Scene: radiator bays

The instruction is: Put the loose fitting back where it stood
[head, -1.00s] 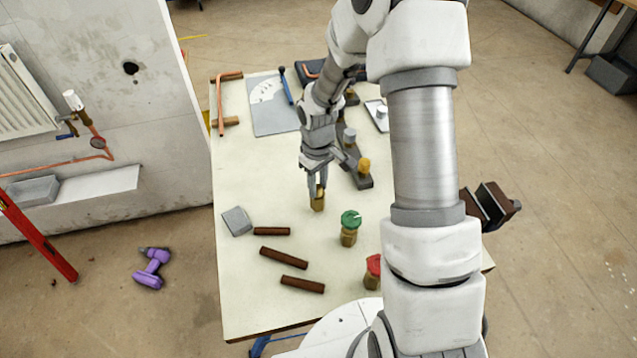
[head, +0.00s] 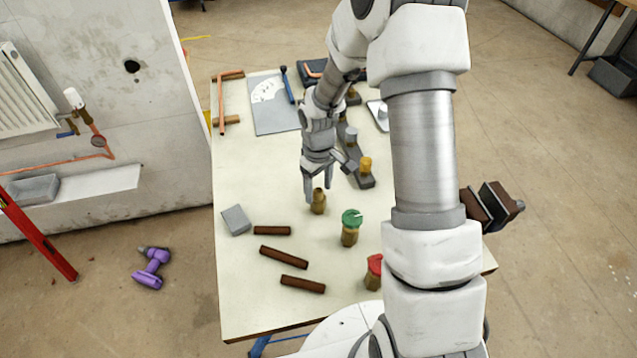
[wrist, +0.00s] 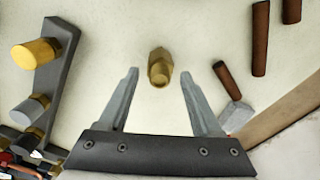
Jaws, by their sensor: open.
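The loose fitting (head: 318,202) is a small brass piece with a hexagonal base and a narrower top. It stands upright on the pale table, and it also shows in the wrist view (wrist: 160,68). My gripper (head: 318,186) is open just behind and above it in the head view. In the wrist view the open fingers (wrist: 158,72) are spread to left and right of the fitting, with clear space on both sides. Nothing is held. A dark grey rack (head: 355,170) behind my gripper carries a yellow-capped piece (head: 365,164) and grey-capped pieces; my arm partly hides it.
A green-topped brass valve (head: 350,228) and a red-topped one (head: 373,272) stand nearer me. Several brown bars (head: 284,257) and a grey block (head: 236,220) lie at left. A grey sheet (head: 272,108) lies at the back. The table's left middle is clear.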

